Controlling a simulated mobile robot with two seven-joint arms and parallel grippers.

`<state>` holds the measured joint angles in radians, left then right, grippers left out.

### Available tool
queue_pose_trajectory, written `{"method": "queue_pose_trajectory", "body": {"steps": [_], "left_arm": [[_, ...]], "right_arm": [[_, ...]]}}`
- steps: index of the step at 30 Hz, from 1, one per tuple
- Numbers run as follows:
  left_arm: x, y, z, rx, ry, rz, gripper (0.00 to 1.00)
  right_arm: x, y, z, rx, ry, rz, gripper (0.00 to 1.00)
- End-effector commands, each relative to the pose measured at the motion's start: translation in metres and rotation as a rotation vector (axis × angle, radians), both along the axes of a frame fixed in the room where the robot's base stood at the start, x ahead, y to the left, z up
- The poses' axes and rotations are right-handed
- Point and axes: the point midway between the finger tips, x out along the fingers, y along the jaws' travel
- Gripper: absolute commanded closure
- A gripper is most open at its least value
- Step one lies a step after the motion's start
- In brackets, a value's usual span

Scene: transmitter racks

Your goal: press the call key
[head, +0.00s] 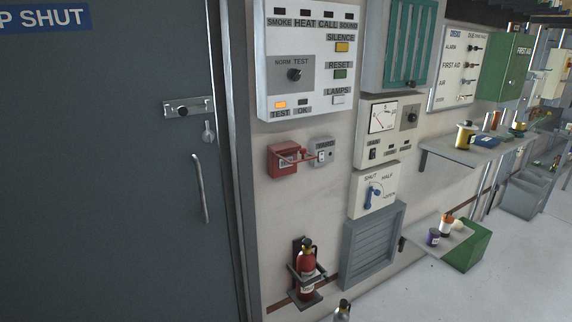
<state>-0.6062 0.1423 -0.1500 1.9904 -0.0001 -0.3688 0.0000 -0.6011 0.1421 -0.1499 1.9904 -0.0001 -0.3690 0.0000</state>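A red wall box (284,158) with a red bar or flap standing out to its right is mounted below the white alarm panel. Its small label is too blurred to read fully. Beside it on the right is a small grey box (321,151) with a white key-like face and a label I cannot read for sure. The white panel (287,40) above has a row marked SMOKE, HEAT, CALL and SOUND, with dark windows over the words. No key clearly marked as the call key shows. Neither of my grippers is in view.
A dark door (120,200) fills the left. Below the boxes, a red fire extinguisher (306,258) stands in a bracket beside a grey louvre (371,247). Shelves (462,153) with small items jut out at right. A small grey, dark-topped object (343,311) shows at the bottom edge.

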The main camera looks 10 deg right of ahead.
Motion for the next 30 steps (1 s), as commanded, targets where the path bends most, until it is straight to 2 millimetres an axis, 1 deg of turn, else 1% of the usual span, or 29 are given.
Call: {"method": "queue_pose_trajectory", "body": {"steps": [1, 5, 30], "left_arm": [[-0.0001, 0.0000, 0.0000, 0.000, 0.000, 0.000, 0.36], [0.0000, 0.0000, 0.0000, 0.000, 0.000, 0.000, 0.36], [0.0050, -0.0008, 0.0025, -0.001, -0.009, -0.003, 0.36]], "right_arm": [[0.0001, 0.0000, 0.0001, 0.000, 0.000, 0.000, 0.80], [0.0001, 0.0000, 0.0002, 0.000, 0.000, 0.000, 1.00], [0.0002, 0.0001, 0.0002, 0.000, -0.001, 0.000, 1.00]]}}
